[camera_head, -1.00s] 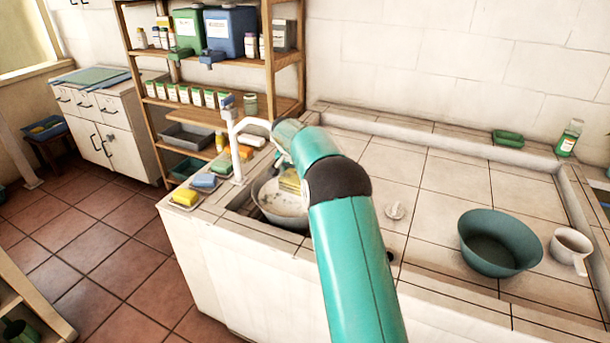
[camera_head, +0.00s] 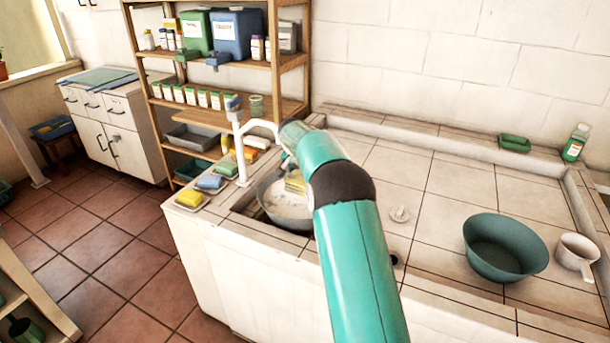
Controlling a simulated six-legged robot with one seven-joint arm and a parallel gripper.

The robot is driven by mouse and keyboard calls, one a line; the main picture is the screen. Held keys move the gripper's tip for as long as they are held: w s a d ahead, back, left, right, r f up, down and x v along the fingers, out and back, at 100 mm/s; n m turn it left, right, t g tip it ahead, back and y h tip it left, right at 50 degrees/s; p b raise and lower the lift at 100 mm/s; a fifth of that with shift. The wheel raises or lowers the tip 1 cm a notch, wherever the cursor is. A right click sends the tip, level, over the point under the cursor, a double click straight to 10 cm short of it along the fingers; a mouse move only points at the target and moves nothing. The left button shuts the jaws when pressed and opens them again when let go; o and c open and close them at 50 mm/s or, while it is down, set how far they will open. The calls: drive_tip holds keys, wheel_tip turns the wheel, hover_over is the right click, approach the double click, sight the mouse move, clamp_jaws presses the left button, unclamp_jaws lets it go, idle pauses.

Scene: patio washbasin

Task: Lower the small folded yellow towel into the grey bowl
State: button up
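The grey bowl (camera_head: 287,223) sits in the sunken basin at the left of the counter, with whitish, foamy-looking contents. A small yellow folded item (camera_head: 295,182), which looks like the towel, shows at the bowl's far right side, partly covered by my teal arm. It overlaps the bowl's opening in the picture; I cannot tell whether it touches the bowl or hangs above it. My arm reaches over the basin from the front. My gripper is hidden behind the arm, so its fingers and its hold on the yellow item cannot be seen.
A white tap (camera_head: 241,150) stands close left of my arm's end. Small trays with yellow (camera_head: 189,198), blue (camera_head: 210,181), green and orange pieces line the left edge. A teal basin (camera_head: 503,247) and white mug (camera_head: 575,254) stand right. The middle counter is mostly clear.

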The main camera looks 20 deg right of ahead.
drive_tip(key=shift+f, duration=5.6)
drive_tip(key=shift+f, duration=0.1)
drive_tip(key=o, duration=1.1)
drive_tip(key=shift+c, duration=0.2)
